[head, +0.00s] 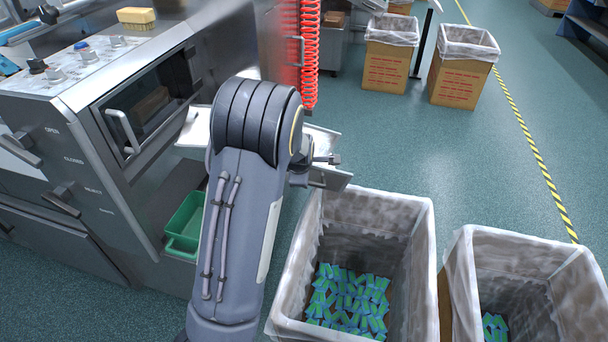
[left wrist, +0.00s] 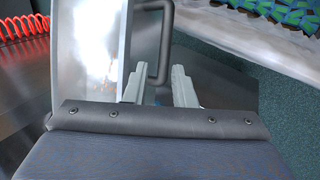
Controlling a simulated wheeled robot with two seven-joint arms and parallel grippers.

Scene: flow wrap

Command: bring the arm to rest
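My left arm reaches up from the bottom of the head view, and its forearm hides most of the left gripper. In the left wrist view the left gripper (left wrist: 159,75) shows two pale fingers standing apart with a gap between them. No object is clearly clamped between them. A dark looped handle (left wrist: 167,45) on a shiny metal plate (left wrist: 98,50) is just beyond the fingertips. I cannot tell whether a finger touches it. My right gripper is in neither view.
A lined bin (head: 405,290) with green-blue packets stands right of the arm, and another lined bin (head: 455,265) stands beside it. The steel machine (head: 75,130) and a green tray (head: 186,222) are at left. A red coiled hose (head: 309,55) hangs behind.

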